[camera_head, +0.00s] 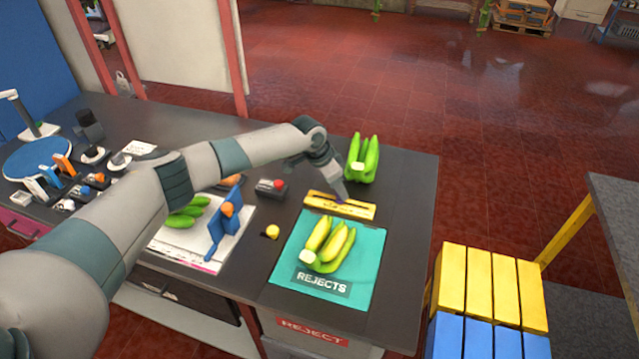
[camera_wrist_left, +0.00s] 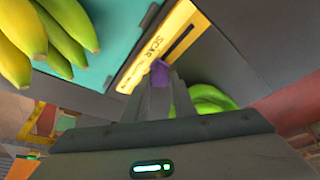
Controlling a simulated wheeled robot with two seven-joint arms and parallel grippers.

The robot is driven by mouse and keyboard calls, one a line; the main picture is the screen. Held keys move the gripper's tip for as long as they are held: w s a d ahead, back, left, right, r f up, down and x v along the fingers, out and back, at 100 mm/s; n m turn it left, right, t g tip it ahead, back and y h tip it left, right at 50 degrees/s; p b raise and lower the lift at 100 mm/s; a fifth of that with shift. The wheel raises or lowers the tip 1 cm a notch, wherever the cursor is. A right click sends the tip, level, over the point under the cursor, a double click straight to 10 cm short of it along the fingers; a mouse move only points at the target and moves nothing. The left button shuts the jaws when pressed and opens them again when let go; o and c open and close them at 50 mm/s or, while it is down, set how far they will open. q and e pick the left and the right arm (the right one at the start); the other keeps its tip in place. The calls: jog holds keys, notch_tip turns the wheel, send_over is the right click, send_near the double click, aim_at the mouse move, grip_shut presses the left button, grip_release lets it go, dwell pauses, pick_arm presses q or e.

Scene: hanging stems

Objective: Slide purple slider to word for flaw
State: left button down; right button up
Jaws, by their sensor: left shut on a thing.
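A yellow panel (camera_head: 352,208) with a dark slot lies on the table beyond the teal REJECTS mat. In the left wrist view the panel (camera_wrist_left: 178,22) carries the word SCAR beside the slot; other words on it are hidden or too small to read. The purple slider (camera_wrist_left: 159,72) stands at the visible near part of the slot, close to SCAR. My left gripper (camera_head: 341,196) reaches down to the panel from above; in the wrist view its fingers (camera_wrist_left: 160,90) are shut on the purple slider. My right gripper is in neither view.
Yellow-green bananas (camera_head: 328,245) lie on the teal mat (camera_head: 365,270). A green bunch (camera_head: 362,158) stands just behind the panel. A red-button box (camera_head: 271,189) and a blue upright stand (camera_head: 222,228) are to the left. The table's right edge is clear.

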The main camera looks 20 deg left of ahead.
pick_arm(q)
jog(key=d, duration=0.3)
jog(key=shift+a, duration=0.15)
jog(key=c, duration=1.5)
grip_release()
jog(key=shift+o, duration=0.2)
jog(key=shift+r, duration=0.15)
jog(key=b+v, duration=0.5)
jog(key=v, duration=1.2)
jog(key=shift+s+a, duration=0.1)
jog(key=shift+s, duration=0.05)
